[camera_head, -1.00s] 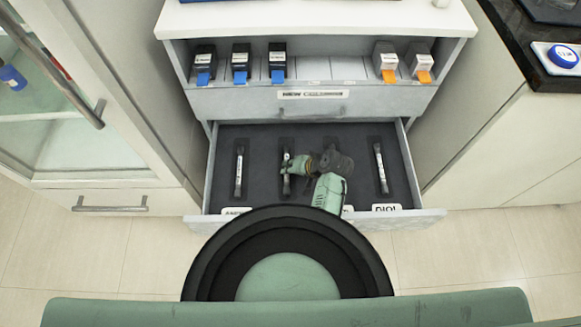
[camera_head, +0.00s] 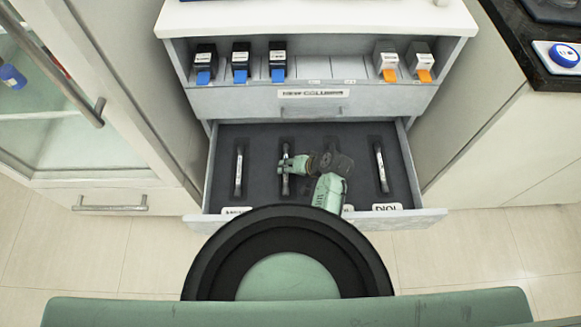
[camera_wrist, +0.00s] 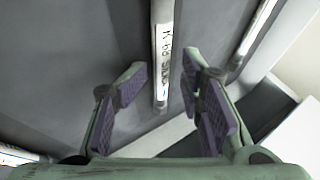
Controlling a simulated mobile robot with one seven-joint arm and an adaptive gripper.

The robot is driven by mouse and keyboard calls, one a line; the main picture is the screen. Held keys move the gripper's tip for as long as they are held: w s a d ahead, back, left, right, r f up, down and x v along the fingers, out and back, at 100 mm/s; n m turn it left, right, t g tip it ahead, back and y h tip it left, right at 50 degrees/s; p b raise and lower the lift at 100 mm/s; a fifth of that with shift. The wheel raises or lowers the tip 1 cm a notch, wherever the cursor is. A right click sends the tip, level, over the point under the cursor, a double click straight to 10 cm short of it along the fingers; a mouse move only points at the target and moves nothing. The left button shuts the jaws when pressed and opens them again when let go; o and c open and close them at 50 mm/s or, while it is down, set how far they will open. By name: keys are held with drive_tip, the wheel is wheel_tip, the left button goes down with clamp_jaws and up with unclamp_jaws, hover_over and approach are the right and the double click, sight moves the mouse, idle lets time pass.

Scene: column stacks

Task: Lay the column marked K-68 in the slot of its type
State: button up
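The column marked K-68 (camera_wrist: 162,60) is a slim pale rod with a white label, in the middle of the wrist view. In the head view it appears as the column (camera_head: 286,184) in the second slot from the left of the open drawer (camera_head: 262,135). My gripper (camera_wrist: 163,82) is over it, fingers spread on either side, with gaps between the pads and the column. In the head view my gripper (camera_head: 290,165) covers part of that column. My arm hides most of the slot to its right.
Other columns lie in the far-left slot (camera_head: 239,172) and far-right slot (camera_head: 381,168). Labels stand along the drawer front, partly hidden. The shelf above holds black boxes with blue tabs (camera_head: 241,62) and grey boxes with orange tabs (camera_head: 386,60). A glass-fronted cabinet (camera_head: 75,120) stands left.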

drive_tip(key=v, duration=1.2)
